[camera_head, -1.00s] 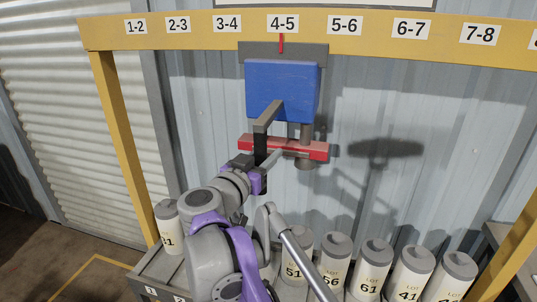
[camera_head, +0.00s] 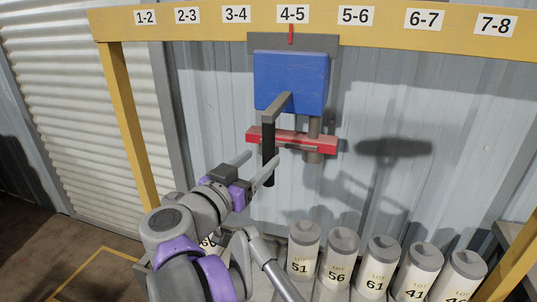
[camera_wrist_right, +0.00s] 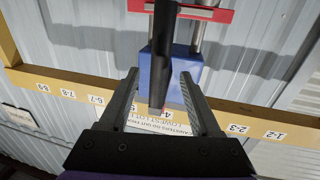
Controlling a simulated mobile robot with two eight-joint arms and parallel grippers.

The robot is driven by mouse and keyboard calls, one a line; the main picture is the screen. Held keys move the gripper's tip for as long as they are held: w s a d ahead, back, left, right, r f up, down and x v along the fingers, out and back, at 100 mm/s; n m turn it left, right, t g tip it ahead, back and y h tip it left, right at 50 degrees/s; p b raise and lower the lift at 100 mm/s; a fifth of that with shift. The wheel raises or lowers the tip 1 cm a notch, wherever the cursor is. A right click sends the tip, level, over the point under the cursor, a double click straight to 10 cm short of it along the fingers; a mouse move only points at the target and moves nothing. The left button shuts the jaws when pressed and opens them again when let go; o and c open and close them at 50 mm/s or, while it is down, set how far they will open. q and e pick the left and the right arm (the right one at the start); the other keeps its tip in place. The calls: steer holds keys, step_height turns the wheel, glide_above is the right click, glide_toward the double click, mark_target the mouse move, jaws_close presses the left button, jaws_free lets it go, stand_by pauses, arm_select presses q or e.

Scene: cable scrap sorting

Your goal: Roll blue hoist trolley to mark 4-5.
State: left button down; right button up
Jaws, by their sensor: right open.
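The blue hoist trolley (camera_head: 291,82) hangs from the yellow beam. Its red pointer (camera_head: 290,34) lines up with the 4-5 label (camera_head: 292,14). A grey arm with a black upright handle (camera_head: 268,150) sticks out from its front, and a red crossbar (camera_head: 310,143) sits below the blue body. My right gripper (camera_head: 253,167) is open near the lower part of the handle, its fingers spread and not clamped on it. In the right wrist view the handle (camera_wrist_right: 160,50) shows in the gap between the open fingers (camera_wrist_right: 160,77). My left gripper is not in view.
The yellow beam (camera_head: 212,17) carries labels from 1-2 to 7-8, with a yellow post (camera_head: 128,125) at left. Several white lot canisters (camera_head: 303,250) stand in a row below, to the right of my arm. A corrugated wall (camera_head: 450,110) is behind.

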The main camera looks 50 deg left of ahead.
steer(key=shift+v, duration=1.35)
steer(key=shift+f, duration=0.1)
